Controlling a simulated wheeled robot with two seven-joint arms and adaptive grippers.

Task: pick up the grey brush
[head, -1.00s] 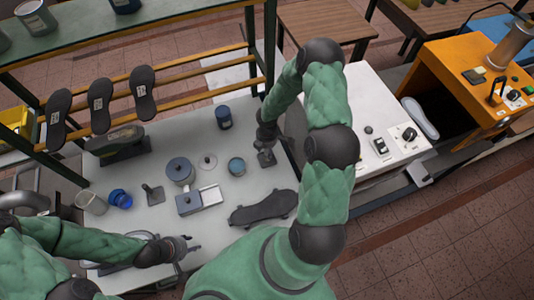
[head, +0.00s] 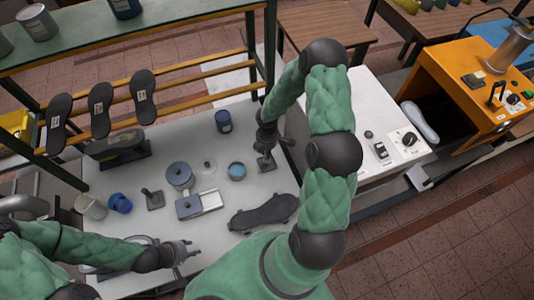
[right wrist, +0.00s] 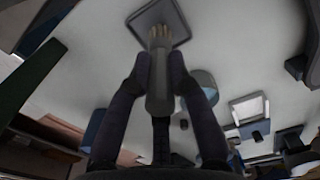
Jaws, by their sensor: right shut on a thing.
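The grey brush (right wrist: 158,88) is between the two dark fingers of my right gripper (right wrist: 159,62) in the right wrist view, with its pale bristle end pointing at a grey square base (right wrist: 160,22). In the head view my right gripper (head: 267,146) is shut on the brush just above that base (head: 266,164), at the right part of the grey table. The brush itself is mostly hidden there by the gripper. I cannot tell whether its bristles touch the base. My left gripper (head: 187,250) is open and empty over the table's front edge.
A dark shoe-sole shape (head: 263,213) lies in front of the right gripper.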

